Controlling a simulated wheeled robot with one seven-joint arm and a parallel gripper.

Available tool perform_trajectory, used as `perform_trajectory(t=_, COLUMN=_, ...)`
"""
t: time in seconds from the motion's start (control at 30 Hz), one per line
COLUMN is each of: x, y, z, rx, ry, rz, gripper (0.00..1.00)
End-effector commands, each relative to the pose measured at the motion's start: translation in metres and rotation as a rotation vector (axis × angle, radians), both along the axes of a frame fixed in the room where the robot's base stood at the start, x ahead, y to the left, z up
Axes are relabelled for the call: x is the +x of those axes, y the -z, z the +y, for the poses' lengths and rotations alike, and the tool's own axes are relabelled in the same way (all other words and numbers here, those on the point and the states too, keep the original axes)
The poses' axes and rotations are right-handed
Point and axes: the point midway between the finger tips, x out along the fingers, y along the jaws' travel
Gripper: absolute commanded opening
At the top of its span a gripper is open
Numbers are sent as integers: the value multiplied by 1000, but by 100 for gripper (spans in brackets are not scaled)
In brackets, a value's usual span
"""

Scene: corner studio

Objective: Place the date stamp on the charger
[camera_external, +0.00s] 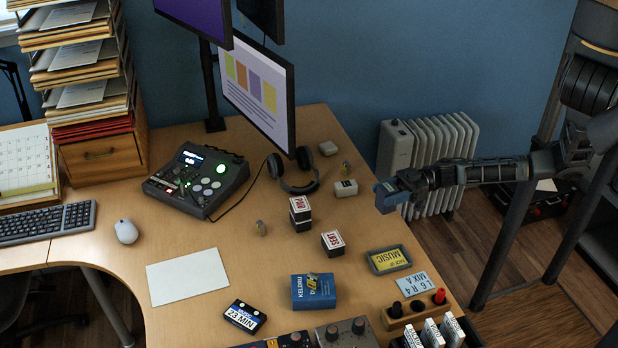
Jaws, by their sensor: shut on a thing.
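My gripper (397,186) is at the end of the arm reaching in from the right, beyond the desk's right edge and in front of the radiator. It is shut on a small blue-grey block (384,202), which seems to be the date stamp; its face and markings cannot be read. A small white block with a dark mark (345,189) stands on the desk to the left of my gripper and may be the charger.
Headphones (293,178) lie left of the white block. Stacked stamp boxes (300,214) and a SENT box (333,244) stand nearer the front.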

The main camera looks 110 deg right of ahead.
Motion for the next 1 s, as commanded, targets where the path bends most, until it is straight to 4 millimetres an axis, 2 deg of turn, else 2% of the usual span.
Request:
perform_trajectory(t=0.2, x=1, y=38, z=-1, rx=3, ry=5, rz=0, gripper=18)
perform_trajectory(t=0.43, x=0, y=60, z=-1, rx=2, ry=2, rz=1, gripper=18)
perform_trajectory(t=0.57, x=0, y=79, z=-1, rx=3, ry=4, rz=1, gripper=18)
perform_trajectory(t=0.73, x=0, y=89, z=0, rx=1, ry=1, rz=2, gripper=18)
perform_trajectory(t=1.0, x=0, y=91, z=0, rx=1, ry=1, rz=1, gripper=18)
